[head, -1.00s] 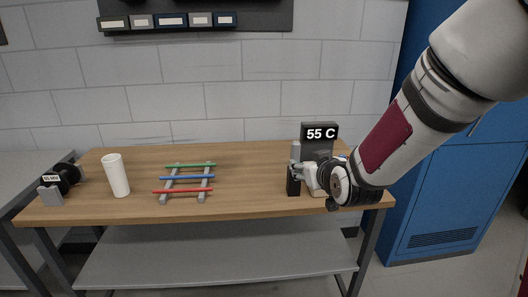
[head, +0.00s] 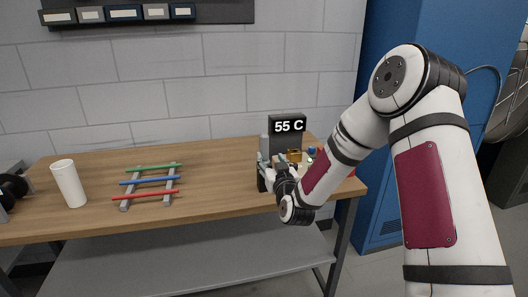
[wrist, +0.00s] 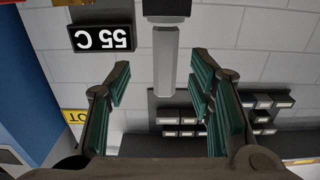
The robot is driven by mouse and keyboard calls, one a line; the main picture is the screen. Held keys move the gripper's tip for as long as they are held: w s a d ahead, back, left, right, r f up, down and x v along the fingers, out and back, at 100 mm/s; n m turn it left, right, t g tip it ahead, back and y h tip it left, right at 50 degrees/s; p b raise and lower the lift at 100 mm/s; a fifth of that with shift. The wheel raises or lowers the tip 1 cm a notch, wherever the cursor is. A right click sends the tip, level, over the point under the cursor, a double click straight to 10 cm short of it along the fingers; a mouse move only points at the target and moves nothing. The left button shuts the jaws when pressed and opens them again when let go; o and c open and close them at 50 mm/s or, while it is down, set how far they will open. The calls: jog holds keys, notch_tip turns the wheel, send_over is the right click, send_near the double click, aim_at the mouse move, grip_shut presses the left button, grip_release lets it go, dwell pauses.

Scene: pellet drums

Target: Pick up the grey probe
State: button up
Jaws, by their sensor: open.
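The grey probe (wrist: 165,55) shows in the wrist view as a straight grey bar with a dark block at its top end in the picture. In the head view a small grey upright piece (head: 264,145), likely the probe, stands just left of the dark "55 C" display (head: 287,127). My gripper (head: 270,172) is at the right part of the table, in front of the display. In the wrist view my open gripper (wrist: 160,80) has its green-padded fingers on either side of the probe in the picture. I cannot tell whether the probe is between the pads or beyond them.
A rack holds green, blue and red rods (head: 150,181) at the table's middle left. A white cup (head: 69,184) stands farther left. Small items, one brass-coloured (head: 294,155), sit by the display. A blue cabinet (head: 400,50) stands at right. Table between rods and gripper is clear.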

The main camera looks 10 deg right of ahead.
aim_at(265, 153)
jog(key=shift+w+a, duration=0.15)
jog(key=shift+w, duration=1.6)
jog(key=shift+w+a, duration=0.15)
jog(key=shift+w, duration=1.6)
grip_shut()
